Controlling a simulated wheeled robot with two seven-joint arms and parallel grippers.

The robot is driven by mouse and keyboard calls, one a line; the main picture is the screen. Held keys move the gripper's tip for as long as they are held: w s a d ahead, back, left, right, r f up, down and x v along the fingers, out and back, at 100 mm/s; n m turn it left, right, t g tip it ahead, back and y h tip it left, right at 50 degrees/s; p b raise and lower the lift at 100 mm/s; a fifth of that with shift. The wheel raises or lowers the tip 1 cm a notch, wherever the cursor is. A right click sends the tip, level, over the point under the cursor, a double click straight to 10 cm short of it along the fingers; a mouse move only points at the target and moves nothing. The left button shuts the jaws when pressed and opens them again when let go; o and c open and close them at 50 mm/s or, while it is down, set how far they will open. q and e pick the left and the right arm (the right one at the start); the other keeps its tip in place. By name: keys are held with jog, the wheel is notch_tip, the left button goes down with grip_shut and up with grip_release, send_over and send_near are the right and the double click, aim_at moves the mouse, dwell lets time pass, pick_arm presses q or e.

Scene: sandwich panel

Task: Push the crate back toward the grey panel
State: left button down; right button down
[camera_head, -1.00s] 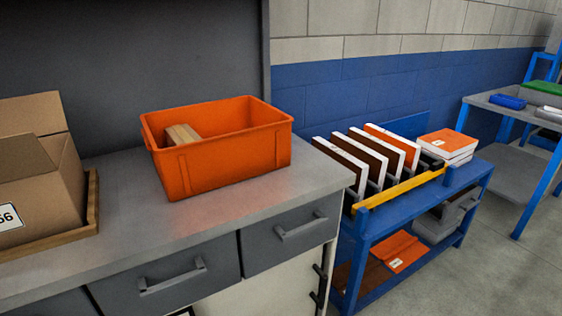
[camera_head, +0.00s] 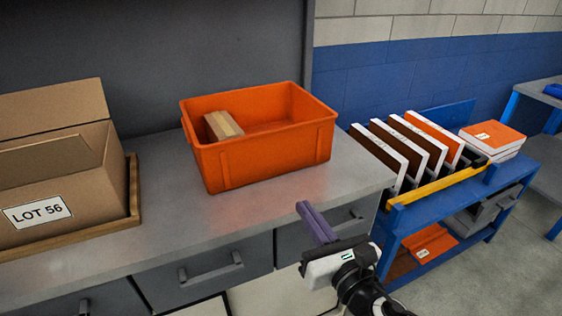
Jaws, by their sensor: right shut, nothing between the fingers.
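The orange crate (camera_head: 270,152) stands on the grey worktop (camera_head: 170,225), turned at a slight angle. A small cardboard box (camera_head: 223,125) lies inside it at the left. The grey panel (camera_head: 215,50) rises behind the worktop, and the crate's back is near it; the exact gap is hidden. My right gripper (camera_head: 303,208) is in front of the crate, near the worktop's front edge, with its purple fingers together and empty. It is apart from the crate. My left gripper is out of view.
An open cardboard box (camera_head: 75,200) marked LOT 56 stands in a wooden tray (camera_head: 133,190) on the left. A blue rack (camera_head: 410,215) with several upright panels is right of the worktop. Worktop between box and crate is clear.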

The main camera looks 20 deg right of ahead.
jog(key=r+n, duration=0.1)
jog(key=p, duration=0.1)
send_near(275, 159)
jog(key=w, duration=0.6)
jog(key=shift+w+f, duration=0.2)
